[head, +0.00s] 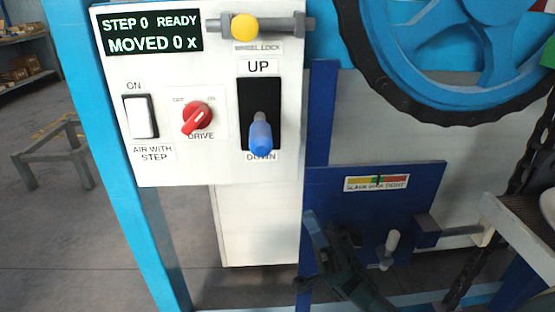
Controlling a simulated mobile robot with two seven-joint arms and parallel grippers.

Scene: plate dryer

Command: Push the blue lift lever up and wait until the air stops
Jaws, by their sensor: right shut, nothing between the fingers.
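The blue lift lever (260,136) sits in a black slot (259,92) on the white control panel (180,168). Its handle is at the low end, by the DOWN label; the UP label is above the slot. The display (152,31) reads "STEP 0 READY" and "MOVED 0 x". My right gripper (314,232) is shut and empty, below and to the right of the lever and apart from it, in front of the dark blue plate. My left gripper is not in view.
A white rocker switch (141,117) marked ON and a red DRIVE knob (197,118) are left of the lever. A yellow-knobbed wheel lock (244,27) is above. A blue wheel (490,60) with a chain and a tension gauge (377,183) are at right.

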